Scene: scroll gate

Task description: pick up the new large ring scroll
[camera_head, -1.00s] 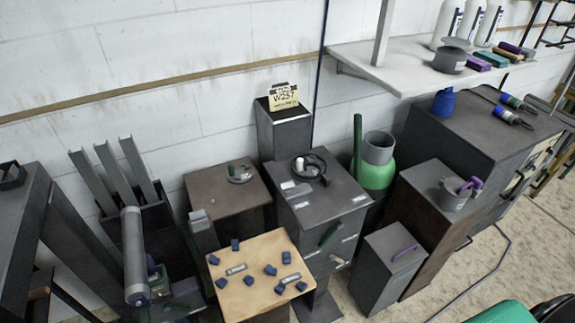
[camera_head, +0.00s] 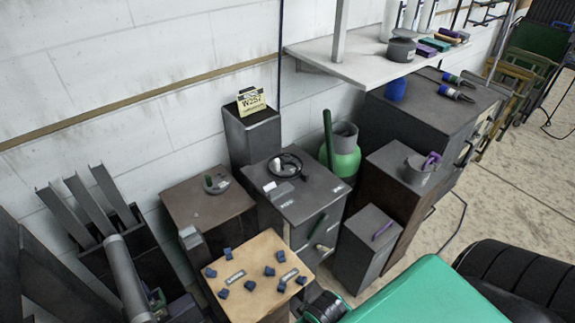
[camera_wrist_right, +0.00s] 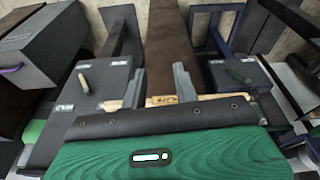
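I cannot tell for sure which thing is the new large ring scroll. A dark ring (camera_head: 285,164) with a pale piece beside it lies on top of the dark drawer cabinet (camera_head: 310,206). A long grey cylinder (camera_head: 127,275) leans at the lower left, next to several grey upright rails (camera_head: 82,206). My right gripper (camera_wrist_right: 160,84) shows in the right wrist view with its two grey fingers apart and nothing seen gripped between them. In the head view only part of my right arm shows at the lower right. My left gripper is not in view.
A wooden-topped stand (camera_head: 262,262) holds several small blue blocks. A brown cabinet (camera_head: 207,208), a tall dark post with a W257 sign (camera_head: 252,103), a green canister (camera_head: 343,158) and a dark box (camera_head: 366,255) crowd around. Open floor lies at the right.

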